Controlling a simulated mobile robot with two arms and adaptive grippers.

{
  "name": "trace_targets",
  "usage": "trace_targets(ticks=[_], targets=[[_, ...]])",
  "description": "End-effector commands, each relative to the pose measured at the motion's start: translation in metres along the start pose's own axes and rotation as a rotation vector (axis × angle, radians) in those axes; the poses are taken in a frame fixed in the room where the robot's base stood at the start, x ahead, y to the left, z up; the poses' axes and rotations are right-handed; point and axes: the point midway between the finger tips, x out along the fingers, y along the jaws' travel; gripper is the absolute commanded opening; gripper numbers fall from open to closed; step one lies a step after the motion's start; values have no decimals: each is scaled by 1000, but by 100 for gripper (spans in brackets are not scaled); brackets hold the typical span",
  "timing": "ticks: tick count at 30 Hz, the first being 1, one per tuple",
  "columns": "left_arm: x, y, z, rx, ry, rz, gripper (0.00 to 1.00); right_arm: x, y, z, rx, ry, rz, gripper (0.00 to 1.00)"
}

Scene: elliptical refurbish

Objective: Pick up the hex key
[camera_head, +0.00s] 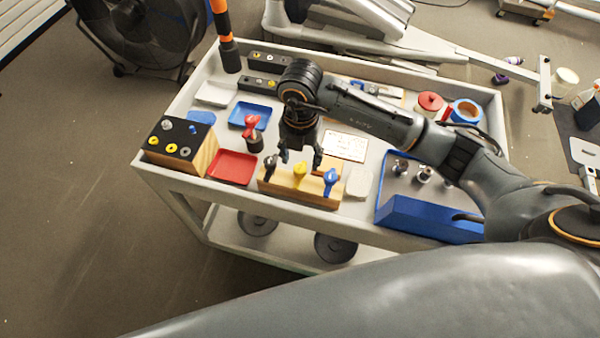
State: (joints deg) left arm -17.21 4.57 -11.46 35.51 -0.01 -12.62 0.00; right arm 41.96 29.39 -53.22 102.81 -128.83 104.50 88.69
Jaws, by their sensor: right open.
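A wooden rack (320,193) stands at the front of the grey cart, holding three upright tools. They are a dark one (270,164), a yellow one (299,172) and a blue-handled one (330,177). I cannot tell at this size which of them is the hex key. My right gripper (300,157) points down just above and behind the rack, near the yellow tool. Its fingers are apart, with nothing seen held between them. It partly hides the rack's back side. My left gripper is not in view.
The cart top (150,183) is crowded. A black-topped wooden block (203,155), red tray (232,167) and blue tray (249,116) lie left of the rack. A red-topped tool (252,128) stands between. A blue bin (425,218) sits right, under my right arm.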

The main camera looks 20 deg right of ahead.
Motion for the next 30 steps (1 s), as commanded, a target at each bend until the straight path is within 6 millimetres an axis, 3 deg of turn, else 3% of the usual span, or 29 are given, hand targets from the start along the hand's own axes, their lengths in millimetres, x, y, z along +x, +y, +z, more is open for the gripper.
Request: trace_targets(ticks=[5, 12, 21, 23, 30], targets=[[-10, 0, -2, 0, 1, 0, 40, 12, 0, -3, -1, 3, -2, 56], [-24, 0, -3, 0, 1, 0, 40, 47, 0, -4, -1, 1, -1, 56], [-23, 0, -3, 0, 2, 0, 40, 55, 0, -4, -2, -1, 2, 56], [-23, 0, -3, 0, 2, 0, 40, 55, 0, -4, -2, -1, 2, 48], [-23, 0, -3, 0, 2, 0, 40, 55, 0, -4, -1, -1, 1, 0]])
